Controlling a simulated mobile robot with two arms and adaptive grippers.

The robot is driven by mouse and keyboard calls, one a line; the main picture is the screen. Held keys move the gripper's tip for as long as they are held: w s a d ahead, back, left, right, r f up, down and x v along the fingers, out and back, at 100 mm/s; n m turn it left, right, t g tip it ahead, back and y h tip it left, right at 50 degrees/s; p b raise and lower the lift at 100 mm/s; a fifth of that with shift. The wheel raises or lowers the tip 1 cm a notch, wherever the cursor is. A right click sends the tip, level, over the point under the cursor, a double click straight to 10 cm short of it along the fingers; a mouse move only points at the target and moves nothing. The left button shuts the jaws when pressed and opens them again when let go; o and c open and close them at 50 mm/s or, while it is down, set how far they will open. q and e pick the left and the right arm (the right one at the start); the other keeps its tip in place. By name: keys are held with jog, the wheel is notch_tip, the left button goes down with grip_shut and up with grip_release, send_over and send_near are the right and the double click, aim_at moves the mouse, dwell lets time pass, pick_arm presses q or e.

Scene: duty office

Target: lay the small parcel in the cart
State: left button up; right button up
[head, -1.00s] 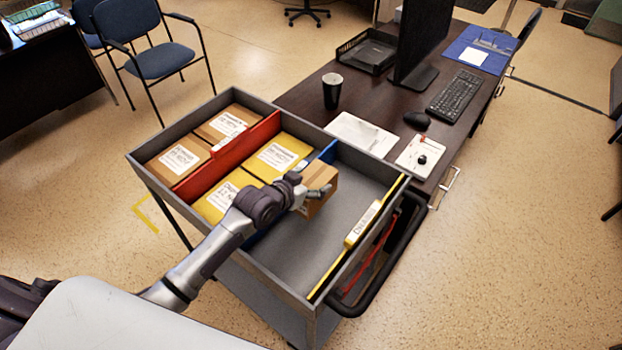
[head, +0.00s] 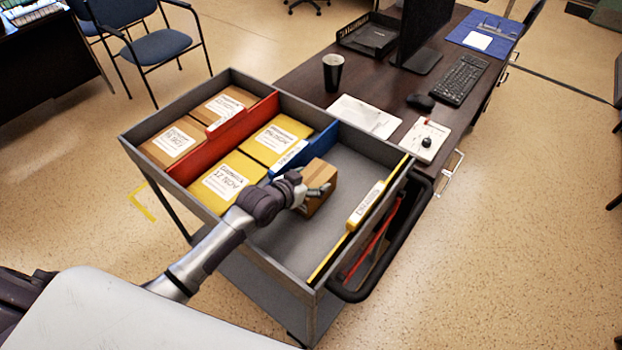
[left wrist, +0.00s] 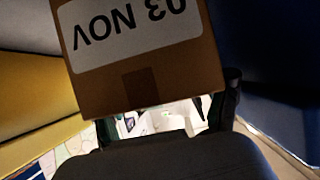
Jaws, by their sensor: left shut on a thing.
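The small parcel (head: 317,172) is a brown cardboard box with a white label. My left gripper (head: 318,192) is shut on it, inside the outline of the grey cart (head: 290,272). The parcel is over the empty compartment between the blue divider (head: 326,142) and the yellow divider (head: 342,245), close to the blue one. Whether it touches the cart floor cannot be told. In the left wrist view the parcel (left wrist: 138,88) shows an upside-down label reading "03 NOV", with a dark finger (left wrist: 229,100) beside it. My right gripper is out of view.
Brown boxes (head: 172,142) and yellow boxes (head: 276,137) fill the cart's other compartments, split by a red divider (head: 222,140). The compartment floor (head: 308,245) near the yellow divider is bare. A dark desk (head: 300,85) with a cup and keyboard stands behind the cart.

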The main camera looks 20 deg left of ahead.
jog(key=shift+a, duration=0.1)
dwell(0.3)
pick_arm(q)
jog(key=o, duration=1.4)
jog(key=shift+c, duration=0.2)
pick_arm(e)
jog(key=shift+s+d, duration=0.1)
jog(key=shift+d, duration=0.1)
pick_arm(q)
jog(key=shift+s, duration=0.1)
jog(key=v, duration=1.2)
